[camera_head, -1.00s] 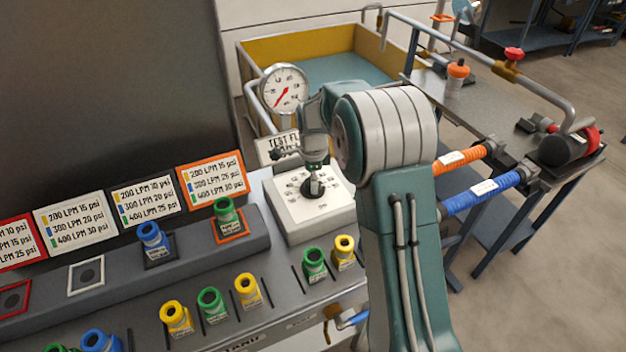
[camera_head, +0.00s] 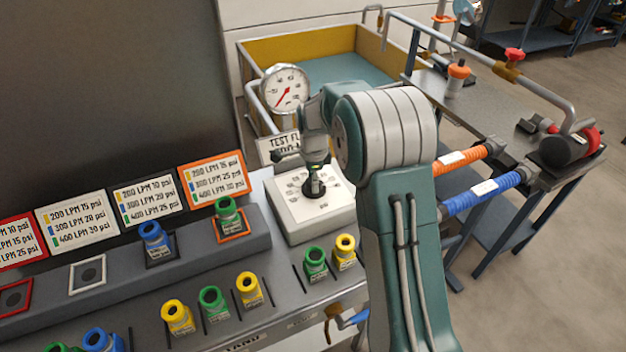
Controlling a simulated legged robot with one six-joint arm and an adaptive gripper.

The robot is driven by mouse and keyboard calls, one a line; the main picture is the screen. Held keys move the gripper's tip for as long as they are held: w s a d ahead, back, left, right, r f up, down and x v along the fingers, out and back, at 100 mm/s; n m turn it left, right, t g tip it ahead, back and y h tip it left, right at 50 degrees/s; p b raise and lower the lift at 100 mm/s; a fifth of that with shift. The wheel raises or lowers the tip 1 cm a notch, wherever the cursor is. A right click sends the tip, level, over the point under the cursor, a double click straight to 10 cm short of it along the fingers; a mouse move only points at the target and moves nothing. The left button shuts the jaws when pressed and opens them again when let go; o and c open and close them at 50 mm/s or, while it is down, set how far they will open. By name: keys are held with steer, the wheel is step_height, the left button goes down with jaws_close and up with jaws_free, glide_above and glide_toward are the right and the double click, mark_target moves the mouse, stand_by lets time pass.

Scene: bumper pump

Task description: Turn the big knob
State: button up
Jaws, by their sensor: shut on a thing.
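The big knob (camera_head: 313,188) is dark and stands on top of a white box with markings around it (camera_head: 325,215). My arm reaches over the box from the right. My gripper (camera_head: 315,178) points down over the knob and is shut on it. The fingers hide part of the knob, and its exact angle is hard to tell. A round gauge (camera_head: 285,88) with a red needle stands behind the box.
Several yellow, green and blue fittings stand on the bench left and in front of the box, including a green one (camera_head: 316,263) and a yellow one (camera_head: 345,250) close by. Label plates line the back. Orange and blue hoses (camera_head: 482,192) lie to the right.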

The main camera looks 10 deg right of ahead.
steer(key=n, duration=0.5)
steer(key=shift+f, duration=0.15)
steer(key=n, duration=1.3)
steer(key=shift+w+n, duration=0.1)
steer(key=shift+n, duration=0.3)
steer(key=o, duration=1.2)
